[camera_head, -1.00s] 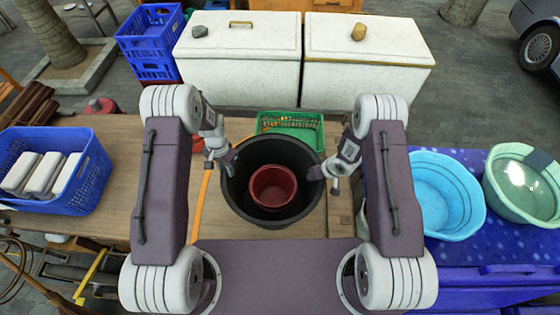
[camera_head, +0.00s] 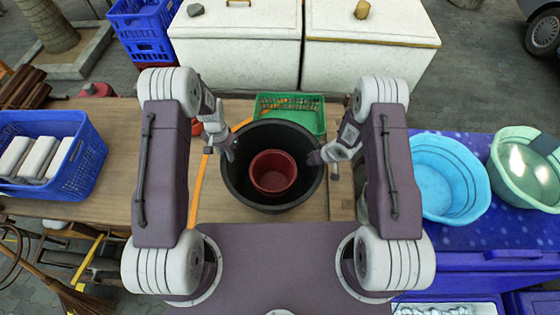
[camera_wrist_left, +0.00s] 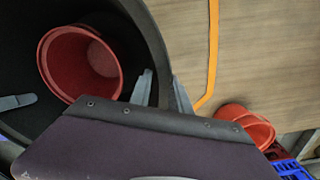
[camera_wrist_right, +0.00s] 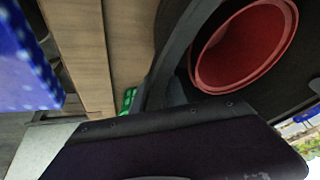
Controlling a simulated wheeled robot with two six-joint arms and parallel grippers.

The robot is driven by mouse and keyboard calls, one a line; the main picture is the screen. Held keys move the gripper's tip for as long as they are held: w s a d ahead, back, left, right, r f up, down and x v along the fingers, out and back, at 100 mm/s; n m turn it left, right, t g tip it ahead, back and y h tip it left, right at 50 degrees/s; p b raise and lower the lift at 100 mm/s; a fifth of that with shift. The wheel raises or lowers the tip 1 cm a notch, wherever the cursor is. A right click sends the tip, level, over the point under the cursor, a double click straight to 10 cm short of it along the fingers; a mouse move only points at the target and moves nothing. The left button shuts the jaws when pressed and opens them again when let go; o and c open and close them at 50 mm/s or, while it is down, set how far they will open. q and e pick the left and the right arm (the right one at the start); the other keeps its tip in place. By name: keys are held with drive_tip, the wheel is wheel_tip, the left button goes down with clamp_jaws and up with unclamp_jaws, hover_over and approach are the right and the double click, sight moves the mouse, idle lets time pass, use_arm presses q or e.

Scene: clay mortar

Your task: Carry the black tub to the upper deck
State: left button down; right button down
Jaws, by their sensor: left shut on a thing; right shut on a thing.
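The black tub (camera_head: 270,138) stands upright in the head view, over the wooden table and between my arms. A dark red pot (camera_head: 273,172) sits inside it; the pot also shows in the left wrist view (camera_wrist_left: 80,62) and the right wrist view (camera_wrist_right: 243,45). My left gripper (camera_head: 230,150) is shut on the tub's left rim. In the left wrist view its fingers (camera_wrist_left: 162,90) straddle the rim. My right gripper (camera_head: 318,158) is shut on the right rim. The tub's underside is hidden. I cannot tell which surface is the upper deck.
A green basket (camera_head: 290,105) is just behind the tub. A blue basket (camera_head: 85,160) with pale blocks stands left on the wooden table (camera_head: 105,205). Two white chests (camera_head: 235,45) stand behind. A light-blue basin (camera_head: 445,180) and a green basin (camera_head: 525,170) stand right.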

use_arm(q)
drive_tip(key=shift+s+d+f+b, duration=0.1)
drive_tip(key=shift+f+b, duration=0.3)
drive_tip(key=shift+f, duration=0.3)
use_arm(e)
drive_tip(key=shift+a+f, duration=0.2)
drive_tip(key=shift+f, duration=0.45)
use_arm(q)
drive_tip(key=c, duration=1.4)
unclamp_jaws()
drive_tip(key=shift+r, duration=0.1)
drive_tip(key=shift+c, duration=0.2)
use_arm(e)
drive_tip(key=c, duration=1.6)
unclamp_jaws()
drive_tip(key=shift+s+r, duration=0.1)
drive_tip(key=shift+r, duration=0.05)
use_arm(q)
drive_tip(key=shift+o, duration=1.2)
use_arm(e)
drive_tip(key=shift+o, duration=1.4)
drive_tip(key=shift+d, duration=0.1)
use_arm(q)
wheel_tip(320, 180, up, 12)
use_arm(e)
drive_tip(key=v, duration=1.2)
drive_tip(key=shift+d, duration=0.1)
